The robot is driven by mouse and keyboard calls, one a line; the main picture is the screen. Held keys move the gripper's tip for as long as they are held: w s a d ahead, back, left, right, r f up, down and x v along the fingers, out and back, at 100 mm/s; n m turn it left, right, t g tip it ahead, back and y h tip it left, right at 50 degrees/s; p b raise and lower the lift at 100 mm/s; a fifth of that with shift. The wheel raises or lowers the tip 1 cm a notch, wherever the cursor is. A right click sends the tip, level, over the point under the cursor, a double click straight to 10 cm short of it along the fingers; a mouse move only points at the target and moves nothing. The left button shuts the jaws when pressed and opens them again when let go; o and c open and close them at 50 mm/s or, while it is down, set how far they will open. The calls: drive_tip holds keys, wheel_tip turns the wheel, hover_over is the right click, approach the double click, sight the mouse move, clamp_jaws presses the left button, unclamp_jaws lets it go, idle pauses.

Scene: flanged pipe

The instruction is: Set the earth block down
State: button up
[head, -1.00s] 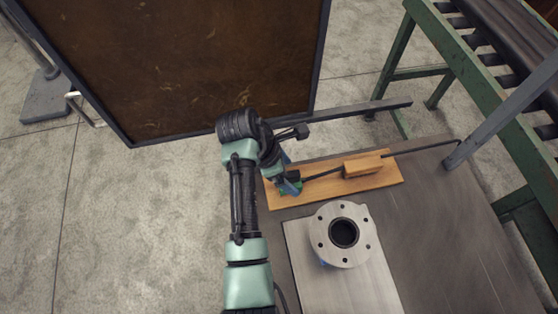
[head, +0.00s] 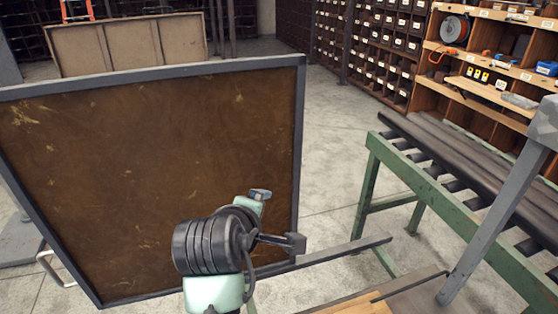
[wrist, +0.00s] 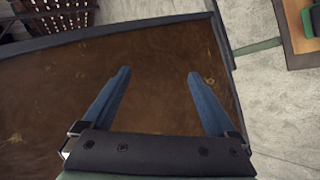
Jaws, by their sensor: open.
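My gripper (wrist: 158,73) shows in the wrist view with its two blue fingers apart and nothing between them. It faces the brown panel. A green piece (wrist: 312,20), probably the earth block, lies at the right edge of the wrist view on a wooden board (wrist: 292,40). It is cut off by the frame and well to the right of my fingers. In the head view only a corner of the wooden board (head: 355,305) shows at the bottom, and the green piece is out of view.
A large brown panel (head: 150,170) in a grey frame stands behind my arm. A green roller conveyor (head: 440,185) and a slanted grey post (head: 500,200) are at the right. Shelves (head: 490,80) stand farther back.

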drive_tip(key=s+d+r+m+t, duration=0.1)
drive_tip(key=r+m+t, duration=0.2)
drive_tip(key=r, duration=0.6)
drive_tip(key=s+d+r+m+t+y, duration=0.1)
drive_tip(key=r+m+t, duration=0.25)
drive_tip(key=r, duration=0.55)
drive_tip(key=s+d+r+m+t, duration=0.15)
drive_tip(key=r+t, duration=0.25)
drive_tip(key=r, duration=0.5)
drive_tip(key=s+r+m+t, duration=0.6)
drive_tip(key=s+r, duration=0.7)
drive_tip(key=r, duration=0.1)
drive_tip(key=shift+s+d+r+t+y, duration=0.15)
drive_tip(key=shift+s+d+t+y, duration=0.2)
drive_tip(key=shift+s+y, duration=0.05)
